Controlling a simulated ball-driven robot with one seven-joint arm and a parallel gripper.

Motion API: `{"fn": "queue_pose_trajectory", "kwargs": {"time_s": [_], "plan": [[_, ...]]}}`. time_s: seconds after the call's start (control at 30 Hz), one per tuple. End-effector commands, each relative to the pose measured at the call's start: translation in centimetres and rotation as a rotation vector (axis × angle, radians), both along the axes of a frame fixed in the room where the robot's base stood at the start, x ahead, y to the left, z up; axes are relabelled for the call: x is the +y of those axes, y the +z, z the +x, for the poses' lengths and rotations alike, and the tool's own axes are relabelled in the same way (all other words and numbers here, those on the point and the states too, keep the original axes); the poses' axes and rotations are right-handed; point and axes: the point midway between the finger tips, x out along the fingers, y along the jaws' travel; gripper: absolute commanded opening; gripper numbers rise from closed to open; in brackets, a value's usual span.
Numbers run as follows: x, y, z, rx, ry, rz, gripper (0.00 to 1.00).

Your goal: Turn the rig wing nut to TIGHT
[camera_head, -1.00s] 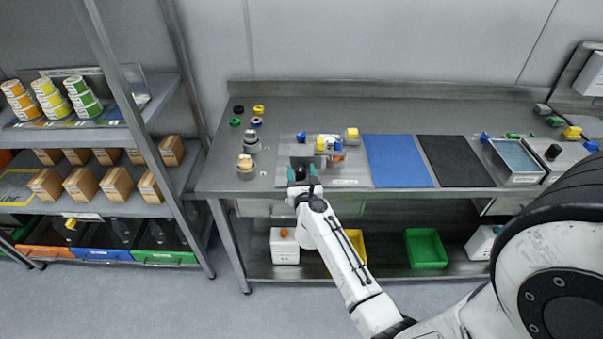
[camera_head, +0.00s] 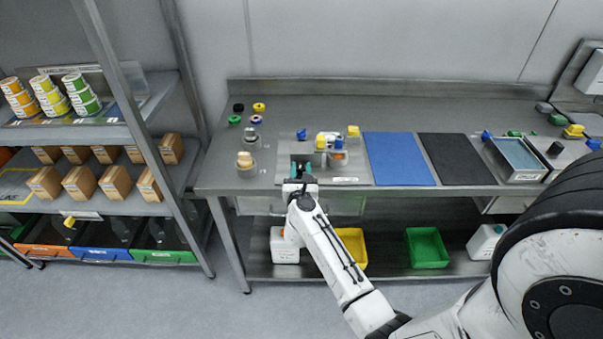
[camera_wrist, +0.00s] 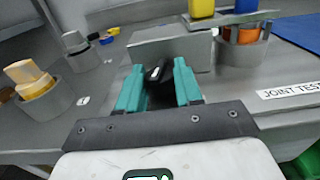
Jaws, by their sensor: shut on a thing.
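The rig is a grey metal block on a light plate (camera_head: 352,181) at the front left of the workbench; its upright face (camera_wrist: 190,48) fills the middle of the wrist view. The wing nut (camera_wrist: 159,76) is a small black part in front of that face. My gripper (camera_wrist: 160,84), with teal fingers, is shut on the wing nut, one finger on each side. In the head view my gripper (camera_head: 301,174) is at the plate's front edge. The nut is hidden there, and no TIGHT mark is readable.
Round grey holders, one with a cream knob (camera_wrist: 28,80), stand at left. A blue mat (camera_head: 398,160) and a black mat (camera_head: 456,160) lie further right.

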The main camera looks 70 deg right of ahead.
Motion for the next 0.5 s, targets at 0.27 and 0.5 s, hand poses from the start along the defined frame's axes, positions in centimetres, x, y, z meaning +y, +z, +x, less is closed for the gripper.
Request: {"fn": "queue_pose_trajectory", "kwargs": {"time_s": [0.27,0.5], "plan": [[0.08,-0.31,0.50,-0.002,-0.183,-0.002,0.04],[0.15,-0.07,0.47,-0.001,-0.262,0.000,0.04]]}}
